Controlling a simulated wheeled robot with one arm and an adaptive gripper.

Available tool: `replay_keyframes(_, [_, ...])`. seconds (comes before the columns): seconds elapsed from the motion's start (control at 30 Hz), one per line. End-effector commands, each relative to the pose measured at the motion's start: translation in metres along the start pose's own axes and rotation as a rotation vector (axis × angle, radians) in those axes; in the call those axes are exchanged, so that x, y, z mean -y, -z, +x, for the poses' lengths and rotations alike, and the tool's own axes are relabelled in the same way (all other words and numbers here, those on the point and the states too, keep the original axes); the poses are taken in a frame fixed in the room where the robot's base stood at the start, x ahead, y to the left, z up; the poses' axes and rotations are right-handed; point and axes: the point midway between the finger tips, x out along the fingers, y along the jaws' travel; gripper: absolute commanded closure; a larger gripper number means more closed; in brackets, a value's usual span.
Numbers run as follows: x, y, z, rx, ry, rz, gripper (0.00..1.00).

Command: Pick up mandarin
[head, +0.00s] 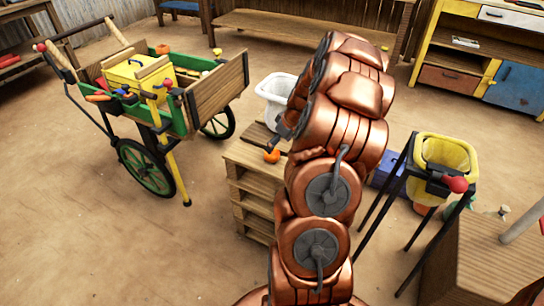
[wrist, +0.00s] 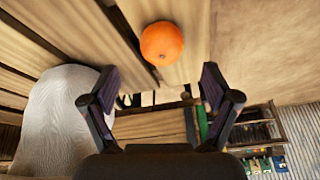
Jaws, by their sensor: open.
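The mandarin (head: 272,156) is a small orange fruit on top of the slatted wooden stand (head: 250,180), near its edge. In the wrist view the mandarin (wrist: 162,43) is at the top middle, beyond the fingertips and roughly centred between them. My gripper (wrist: 160,82) is open and empty, its two dark fingers spread apart. In the head view my copper-coloured arm hides part of the stand, and only a dark part of the gripper shows, just above the mandarin. I cannot tell the exact gap between fingers and fruit.
A white bin (head: 274,90) stands behind the stand. A green and wooden cart (head: 215,88) with a yellow box is to the left. A yellow bucket (head: 446,152) in a black frame stands to the right. The floor between cart and stand is clear.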

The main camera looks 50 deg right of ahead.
Motion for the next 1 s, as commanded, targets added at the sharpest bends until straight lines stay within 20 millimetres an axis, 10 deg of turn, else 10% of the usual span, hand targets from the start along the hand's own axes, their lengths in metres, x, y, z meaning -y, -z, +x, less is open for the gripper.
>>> replay_keyframes(0.83, [0.002, -0.004, 0.059, 0.001, 0.001, 0.001, 0.13])
replay_keyframes(1.0, [0.002, -0.004, 0.059, 0.001, 0.001, 0.001, 0.3])
